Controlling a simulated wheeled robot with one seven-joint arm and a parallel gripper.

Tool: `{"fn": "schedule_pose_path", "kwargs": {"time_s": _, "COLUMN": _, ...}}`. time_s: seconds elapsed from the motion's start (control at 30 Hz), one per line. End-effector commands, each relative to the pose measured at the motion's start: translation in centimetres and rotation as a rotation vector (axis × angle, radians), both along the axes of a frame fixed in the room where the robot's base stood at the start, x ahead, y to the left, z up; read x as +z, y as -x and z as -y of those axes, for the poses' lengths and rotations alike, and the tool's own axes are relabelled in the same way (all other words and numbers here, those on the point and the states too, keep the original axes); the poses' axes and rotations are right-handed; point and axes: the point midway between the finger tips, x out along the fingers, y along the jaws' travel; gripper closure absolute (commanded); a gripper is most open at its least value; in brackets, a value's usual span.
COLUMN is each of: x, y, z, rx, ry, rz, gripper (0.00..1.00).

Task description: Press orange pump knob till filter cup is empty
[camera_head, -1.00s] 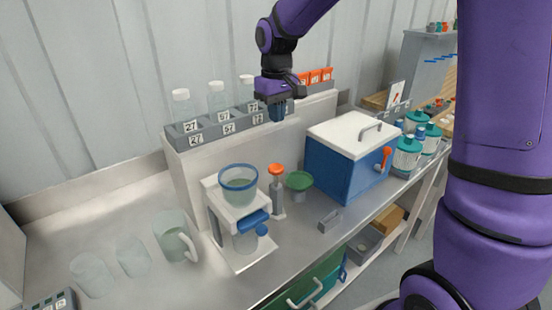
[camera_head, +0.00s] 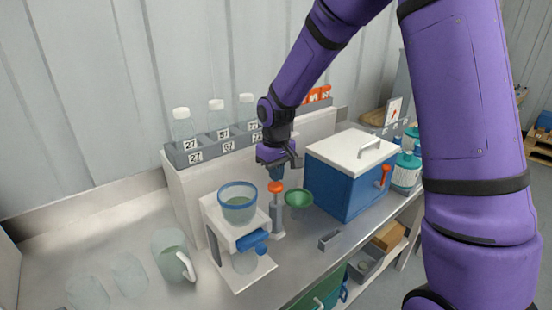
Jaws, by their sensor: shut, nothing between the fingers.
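The orange pump knob (camera_head: 276,187) tops a grey pump beside the white filter stand (camera_head: 212,218). The clear filter cup (camera_head: 238,206) with a blue rim sits upright on the stand and holds greenish liquid. A clear vessel (camera_head: 244,262) sits under it, partly hidden by a blue part (camera_head: 252,240). My gripper (camera_head: 276,173) points down, shut and empty, just above the orange knob. Whether its tips touch the knob I cannot tell.
A green funnel (camera_head: 299,198) stands right of the pump, by the blue cooler (camera_head: 345,180) with a white lid. A jug (camera_head: 173,256) stands left. Numbered bottles (camera_head: 183,124) line the rack behind.

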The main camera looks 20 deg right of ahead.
Motion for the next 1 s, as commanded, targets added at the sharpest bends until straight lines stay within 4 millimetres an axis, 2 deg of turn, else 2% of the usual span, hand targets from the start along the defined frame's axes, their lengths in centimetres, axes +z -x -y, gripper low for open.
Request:
{"fn": "schedule_pose_path", "kwargs": {"time_s": 0.2, "x": -1.6, "y": 0.0, "z": 0.0, "rx": 0.001, "ry": 0.0, "rz": -0.001, "gripper": 1.0}}
{"fn": "schedule_pose_path", "kwargs": {"time_s": 0.6, "x": -1.9, "y": 0.0, "z": 0.0, "rx": 0.001, "ry": 0.0, "rz": -0.001, "gripper": 1.0}}
{"fn": "schedule_pose_path", "kwargs": {"time_s": 0.9, "x": -5.9, "y": 0.0, "z": 0.0, "rx": 0.001, "ry": 0.0, "rz": -0.003, "gripper": 1.0}}
{"fn": "schedule_pose_path", "kwargs": {"time_s": 1.0, "x": -6.4, "y": 0.0, "z": 0.0, "rx": 0.0, "ry": 0.0, "rz": -0.001, "gripper": 1.0}}
